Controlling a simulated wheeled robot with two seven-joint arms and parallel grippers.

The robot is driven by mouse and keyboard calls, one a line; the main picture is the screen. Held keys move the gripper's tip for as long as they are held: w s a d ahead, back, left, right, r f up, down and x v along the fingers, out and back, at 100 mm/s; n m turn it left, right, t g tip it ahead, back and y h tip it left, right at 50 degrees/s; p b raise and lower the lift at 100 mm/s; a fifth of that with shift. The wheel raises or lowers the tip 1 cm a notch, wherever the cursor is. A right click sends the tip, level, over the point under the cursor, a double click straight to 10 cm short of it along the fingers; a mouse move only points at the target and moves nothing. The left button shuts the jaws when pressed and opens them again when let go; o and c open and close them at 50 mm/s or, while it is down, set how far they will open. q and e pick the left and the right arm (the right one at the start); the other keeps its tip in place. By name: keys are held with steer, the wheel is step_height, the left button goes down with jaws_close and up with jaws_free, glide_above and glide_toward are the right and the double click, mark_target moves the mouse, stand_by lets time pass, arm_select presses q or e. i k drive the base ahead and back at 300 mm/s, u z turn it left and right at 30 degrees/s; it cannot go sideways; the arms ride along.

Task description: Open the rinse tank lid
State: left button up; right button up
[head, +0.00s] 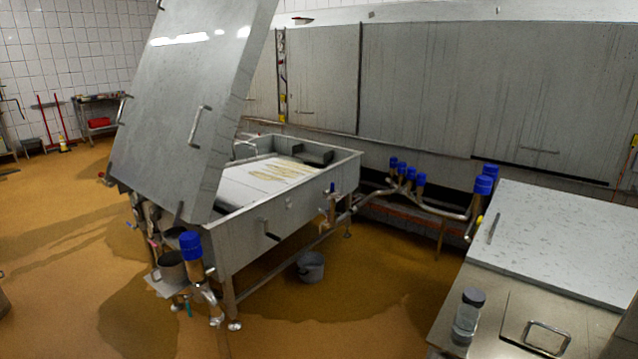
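A large grey steel lid (165,110) with handles stands raised and steeply tilted over the left part of a long steel tank (290,210). The tank's right part is uncovered and shows a pale, patchy surface inside. At the bottom right, a flat steel panel (580,325) with a bar handle (547,337) lies level in a steel worktop, its lower edge cut off by the frame. It looks like a closed lid. I cannot tell which of the two is the rinse tank lid. Neither of my grippers is in view.
A clear jar with a dark cap (467,320) stands left of the flat panel. A pale speckled slab (560,240) lies behind it. Blue-capped pipes (408,178) run along the back wall. A bucket (310,267) stands by the tank. The brown floor in the middle is open.

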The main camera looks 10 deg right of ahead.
mark_target(585, 249)
steer(key=i, duration=2.7)
steer(key=z, duration=1.45)
steer(key=i, duration=1.4)
steer(key=z, duration=0.75)
